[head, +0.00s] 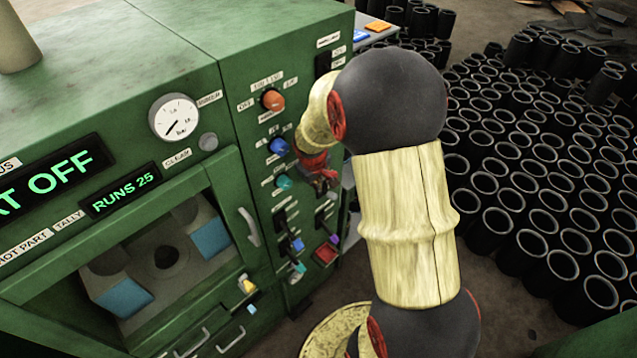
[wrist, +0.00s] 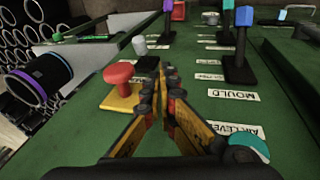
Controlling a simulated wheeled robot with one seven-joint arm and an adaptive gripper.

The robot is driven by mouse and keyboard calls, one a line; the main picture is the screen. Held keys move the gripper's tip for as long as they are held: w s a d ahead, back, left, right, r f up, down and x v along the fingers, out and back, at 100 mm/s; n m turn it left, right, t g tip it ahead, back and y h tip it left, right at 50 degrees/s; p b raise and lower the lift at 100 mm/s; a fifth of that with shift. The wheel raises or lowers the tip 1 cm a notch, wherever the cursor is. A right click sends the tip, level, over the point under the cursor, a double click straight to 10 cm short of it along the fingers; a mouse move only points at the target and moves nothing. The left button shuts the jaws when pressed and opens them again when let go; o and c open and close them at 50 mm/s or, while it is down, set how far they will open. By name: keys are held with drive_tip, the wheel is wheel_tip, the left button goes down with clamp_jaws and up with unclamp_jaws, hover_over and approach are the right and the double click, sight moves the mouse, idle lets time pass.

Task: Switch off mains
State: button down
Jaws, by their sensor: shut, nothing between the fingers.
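No label that I can read says mains. In the head view a black switch (head: 322,64) sits at the panel's upper right, beside small blurred labels. An orange knob (head: 272,100) sits left of it, with an OFF label at its side. My gripper (head: 327,188) is at the panel's right part, partly hidden by my wrist. In the wrist view my gripper (wrist: 171,76) is shut and empty, its tips over the green panel. A red mushroom button (wrist: 120,75) on a yellow base is just left of the fingers. A lever with a blue top (wrist: 242,45) stands at right, by the label MOULD.
The green machine (head: 120,45) shows a gauge (head: 174,117) and a display (head: 45,182) ending in OFF. Several levers stand low on the panel. A red square (head: 326,253) is at its lower right. Black sleeves (head: 540,180) crowd the floor at right. A purple-ringed sleeve (wrist: 38,78) is left in the wrist view.

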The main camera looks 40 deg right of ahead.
approach(326, 193)
wheel_tip(326, 193, down, 3)
drive_tip(key=a, duration=0.2)
drive_tip(key=shift+s+d+f, duration=0.2)
drive_tip(key=shift+d+f, duration=0.9)
drive_tip(key=shift+d, duration=0.05)
